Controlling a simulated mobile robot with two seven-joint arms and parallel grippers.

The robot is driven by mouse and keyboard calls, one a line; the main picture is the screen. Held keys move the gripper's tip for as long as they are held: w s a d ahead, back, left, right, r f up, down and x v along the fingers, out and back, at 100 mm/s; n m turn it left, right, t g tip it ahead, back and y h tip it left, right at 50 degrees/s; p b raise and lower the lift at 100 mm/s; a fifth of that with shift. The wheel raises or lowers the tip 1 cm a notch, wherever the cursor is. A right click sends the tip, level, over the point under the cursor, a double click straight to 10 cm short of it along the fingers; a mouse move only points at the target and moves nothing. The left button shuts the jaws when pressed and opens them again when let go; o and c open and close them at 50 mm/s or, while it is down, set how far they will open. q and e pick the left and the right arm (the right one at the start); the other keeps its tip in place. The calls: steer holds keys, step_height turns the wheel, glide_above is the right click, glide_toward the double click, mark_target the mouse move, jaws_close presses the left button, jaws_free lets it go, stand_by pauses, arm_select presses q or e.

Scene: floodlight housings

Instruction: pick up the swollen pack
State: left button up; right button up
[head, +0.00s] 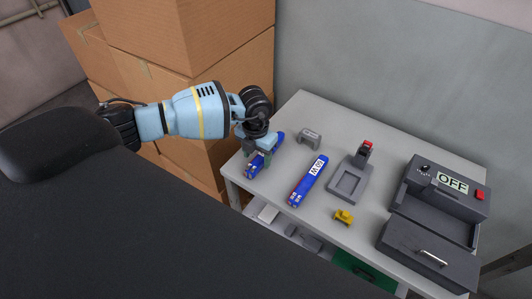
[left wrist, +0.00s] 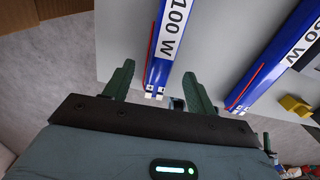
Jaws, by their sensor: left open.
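Two blue battery-like packs with white ends lie on the grey table. One pack (head: 250,170) is partly hidden under my left gripper (head: 258,150); the other pack (head: 308,182), with a white label, lies to its right. In the left wrist view, the nearer pack (left wrist: 167,45) reads "100 W" and lies between the open fingers of my left gripper (left wrist: 160,80), with no clear grip on it. The other pack (left wrist: 275,62) is to the right, its label partly cut off. I cannot tell from these frames which pack is swollen. My right gripper is not in view.
A small grey bracket (head: 310,136), a grey holder with a red top (head: 347,184) and a yellow part (head: 344,216) stand on the table (head: 300,112). A dark box reading "OFF" (head: 470,205) is at right. Cardboard boxes (head: 185,40) are stacked at left.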

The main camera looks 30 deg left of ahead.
arm_select(q)
step_height(320, 180, down, 2)
steer(key=shift+r, duration=0.1)
steer(key=c, duration=1.1)
steer(key=shift+r, duration=0.1)
step_height(320, 180, up, 10)
steer(key=shift+f, duration=0.1)
